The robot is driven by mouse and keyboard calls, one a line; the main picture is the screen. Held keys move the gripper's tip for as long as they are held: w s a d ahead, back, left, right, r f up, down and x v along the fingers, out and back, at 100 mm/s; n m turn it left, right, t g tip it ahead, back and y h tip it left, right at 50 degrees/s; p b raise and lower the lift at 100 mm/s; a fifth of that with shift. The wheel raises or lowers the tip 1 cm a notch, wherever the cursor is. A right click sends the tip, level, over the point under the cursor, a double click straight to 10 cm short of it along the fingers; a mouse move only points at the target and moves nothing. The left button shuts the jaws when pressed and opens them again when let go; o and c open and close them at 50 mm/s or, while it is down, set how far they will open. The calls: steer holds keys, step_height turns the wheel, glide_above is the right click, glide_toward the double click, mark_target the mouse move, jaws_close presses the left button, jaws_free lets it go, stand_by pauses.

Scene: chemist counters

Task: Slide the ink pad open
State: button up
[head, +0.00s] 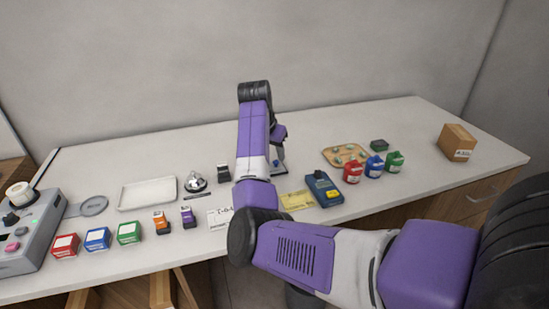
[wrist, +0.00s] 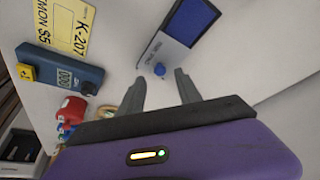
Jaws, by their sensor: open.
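The ink pad (wrist: 173,45) lies on the counter in the wrist view, with a dark blue panel (wrist: 190,22) at its far end. Its near part is light grey with small print and a round blue knob (wrist: 160,70). In the head view the ink pad (head: 279,166) is partly hidden behind my arm. My gripper (wrist: 160,77) is open and empty, with the knob showing between its two fingertips. I cannot tell whether the fingertips are level with the knob or above it. Neither finger visibly touches it.
A yellow card (wrist: 69,24) and a blue counting device (wrist: 58,66) lie beside the pad. Red, blue and green bottles (head: 374,166) and a wooden tray (head: 346,155) stand to the right. A black-topped stamp (head: 223,172) and a bell (head: 195,182) are to the left.

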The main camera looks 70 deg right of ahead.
steer(key=shift+v, duration=2.35)
